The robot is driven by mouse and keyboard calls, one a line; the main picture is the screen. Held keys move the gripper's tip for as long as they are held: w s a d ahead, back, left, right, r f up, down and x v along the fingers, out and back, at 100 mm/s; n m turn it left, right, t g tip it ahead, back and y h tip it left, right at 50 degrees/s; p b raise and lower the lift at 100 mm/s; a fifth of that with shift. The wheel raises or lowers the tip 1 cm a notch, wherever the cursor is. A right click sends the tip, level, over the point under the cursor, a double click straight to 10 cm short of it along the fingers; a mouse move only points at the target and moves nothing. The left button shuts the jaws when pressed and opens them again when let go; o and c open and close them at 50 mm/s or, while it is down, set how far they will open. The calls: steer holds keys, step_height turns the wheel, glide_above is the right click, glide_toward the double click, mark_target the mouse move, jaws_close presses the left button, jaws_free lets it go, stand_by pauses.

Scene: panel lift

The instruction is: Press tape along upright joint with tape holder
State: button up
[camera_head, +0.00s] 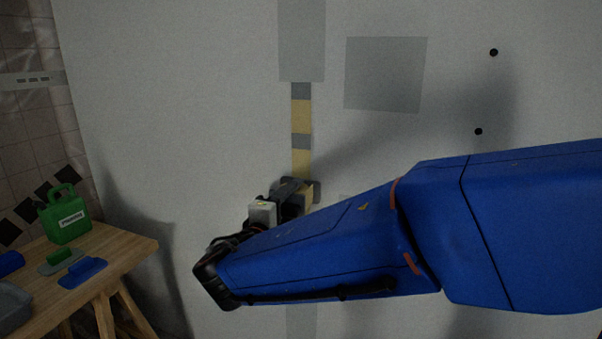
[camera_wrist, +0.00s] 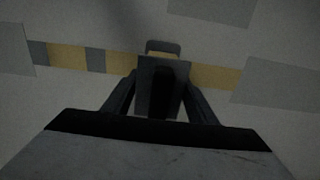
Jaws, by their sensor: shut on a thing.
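The upright joint runs down the pale wall panel as a band of yellow and grey stretches (camera_head: 301,118). It also shows in the wrist view, running sideways, with a yellow stretch (camera_wrist: 67,54) on the left. My gripper (camera_head: 291,196) is at the lower part of the band, partly hidden by my blue arm. In the wrist view my gripper (camera_wrist: 160,100) is shut on the dark tape holder (camera_wrist: 162,47), whose far end lies over the band. Whether the holder touches the wall, I cannot tell. The band just below my gripper is hidden in the head view.
A wooden trestle table (camera_head: 120,248) stands at the lower left. On it are a green canister (camera_head: 66,222), a green-handled trowel (camera_head: 60,261) and a blue-handled trowel (camera_head: 84,272). Grey patches (camera_head: 385,75) and black dots (camera_head: 478,131) mark the wall. The wall above my gripper is clear.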

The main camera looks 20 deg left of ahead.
step_height(320, 180, up, 28)
stand_by(2.7)
steer(key=s, duration=0.7)
steer(key=shift+a, duration=0.25)
